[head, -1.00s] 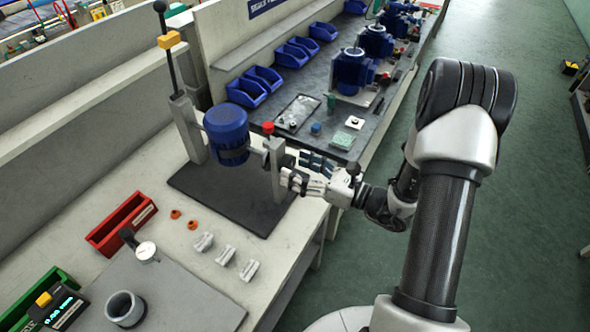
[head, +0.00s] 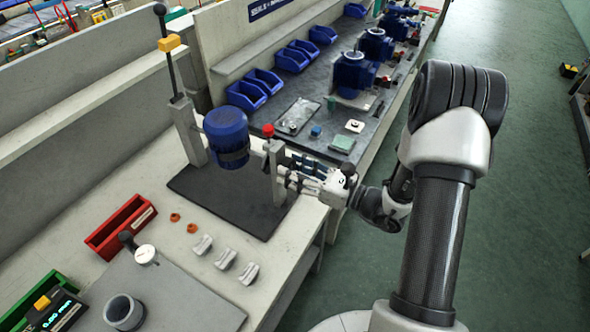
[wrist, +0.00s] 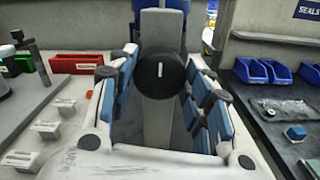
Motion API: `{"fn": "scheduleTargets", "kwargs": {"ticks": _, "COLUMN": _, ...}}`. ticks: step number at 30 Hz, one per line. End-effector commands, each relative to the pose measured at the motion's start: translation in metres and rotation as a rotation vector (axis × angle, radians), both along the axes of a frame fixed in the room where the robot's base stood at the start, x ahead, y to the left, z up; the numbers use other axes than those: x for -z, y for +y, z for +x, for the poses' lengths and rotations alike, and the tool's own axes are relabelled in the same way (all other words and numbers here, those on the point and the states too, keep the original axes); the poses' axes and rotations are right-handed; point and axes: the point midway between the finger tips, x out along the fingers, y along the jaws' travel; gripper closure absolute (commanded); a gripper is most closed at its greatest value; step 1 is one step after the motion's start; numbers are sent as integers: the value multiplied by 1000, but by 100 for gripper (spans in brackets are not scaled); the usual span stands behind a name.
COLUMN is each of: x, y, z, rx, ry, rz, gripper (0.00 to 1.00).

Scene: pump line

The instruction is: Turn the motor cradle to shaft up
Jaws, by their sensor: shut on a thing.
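The blue motor (head: 226,125) sits in the cradle between two grey posts, its rounded blue end up and a dark band (head: 234,160) around its lower part. I see no shaft at its top. A round black knob (wrist: 160,72) with an upright white mark is on the outer face of the right post (head: 277,172). My gripper (head: 289,177) is at that post from the right. In the wrist view my gripper (wrist: 160,62) has its blue-padded fingers on either side of the knob, shut on it. A red knob (head: 267,130) tops the right post.
The stand's dark base plate (head: 240,212) lies on the pale bench. A tall lever (head: 168,50) rises at the left post. Red bin (head: 120,227), orange rings and several pale blocks (head: 225,259) lie in front. A dark bench with blue bins (head: 246,95) and motors continues behind.

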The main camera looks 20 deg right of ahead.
Motion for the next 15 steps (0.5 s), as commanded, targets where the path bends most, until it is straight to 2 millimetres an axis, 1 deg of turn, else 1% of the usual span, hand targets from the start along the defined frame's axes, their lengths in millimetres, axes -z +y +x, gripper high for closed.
{"fn": "scheduleTargets", "kwargs": {"ticks": 1, "x": 0, "y": 0, "z": 0, "rx": 0, "ry": 0, "rz": 0, "gripper": 74}}
{"fn": "scheduleTargets", "kwargs": {"ticks": 12, "x": 0, "y": 0, "z": 0, "rx": 0, "ry": 1, "rz": 1, "gripper": 97}}
{"fn": "scheduleTargets", "kwargs": {"ticks": 15, "x": 0, "y": 0, "z": 0, "rx": 0, "ry": 3, "rz": 1, "gripper": 97}}
